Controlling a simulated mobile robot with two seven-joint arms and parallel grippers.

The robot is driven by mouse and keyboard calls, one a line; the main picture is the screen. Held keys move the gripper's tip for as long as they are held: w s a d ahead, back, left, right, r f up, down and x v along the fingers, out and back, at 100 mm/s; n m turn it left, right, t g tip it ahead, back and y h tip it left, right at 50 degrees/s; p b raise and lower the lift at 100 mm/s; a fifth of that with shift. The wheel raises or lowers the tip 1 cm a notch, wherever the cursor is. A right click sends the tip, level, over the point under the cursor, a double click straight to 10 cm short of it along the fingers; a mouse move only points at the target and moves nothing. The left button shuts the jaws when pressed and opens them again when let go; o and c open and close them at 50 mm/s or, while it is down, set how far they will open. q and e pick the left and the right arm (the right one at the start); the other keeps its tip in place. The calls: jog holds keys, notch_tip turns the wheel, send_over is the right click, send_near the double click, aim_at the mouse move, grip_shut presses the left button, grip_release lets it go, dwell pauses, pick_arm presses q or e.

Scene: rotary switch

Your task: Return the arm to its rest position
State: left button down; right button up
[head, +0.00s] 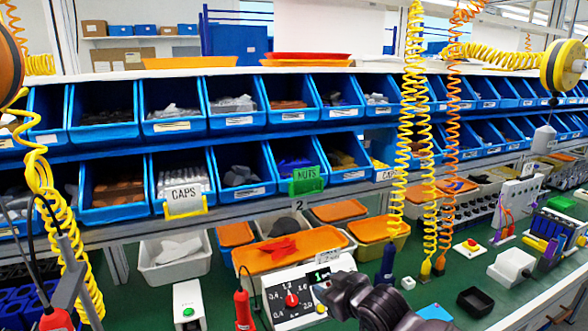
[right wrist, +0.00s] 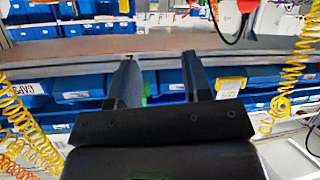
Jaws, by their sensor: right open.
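My right arm (head: 370,303) shows dark at the bottom centre of the head view, over the green bench. In the right wrist view my right gripper (right wrist: 160,78) has its two dark fingers well apart, with nothing between them. The rotary switch panel (head: 284,300), black and white with a red knob (head: 291,299), stands on the bench just left of my right arm. A gap shows between the knob and the arm in the picture. The exact place of the fingertips in the head view is hard to tell. My left gripper is not in view.
Two rows of blue bins (head: 171,126) span the rack behind. Yellow and orange coiled hoses (head: 404,130) hang just right of my arm. A white box with a green button (head: 188,305), a red tool (head: 243,310) and a black tray (head: 475,301) stand on the bench (head: 420,296).

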jog(key=s+d+f+m+h, duration=0.2)
jog(key=s+d+f, duration=0.4)
jog(key=s, duration=0.4)
jog(key=s+d+f+m+h, duration=0.2)
jog(key=s+d+f+m, duration=0.1)
jog(key=s+d+f, duration=0.4)
jog(key=s+d+f+m+h, duration=0.2)
jog(key=s+d+f, duration=0.4)
jog(key=s, duration=0.7)
jog(key=shift+d+f+h, duration=0.4)
jog(key=shift+f+h, duration=0.1)
jog(key=shift+f, duration=0.15)
dwell(0.7)
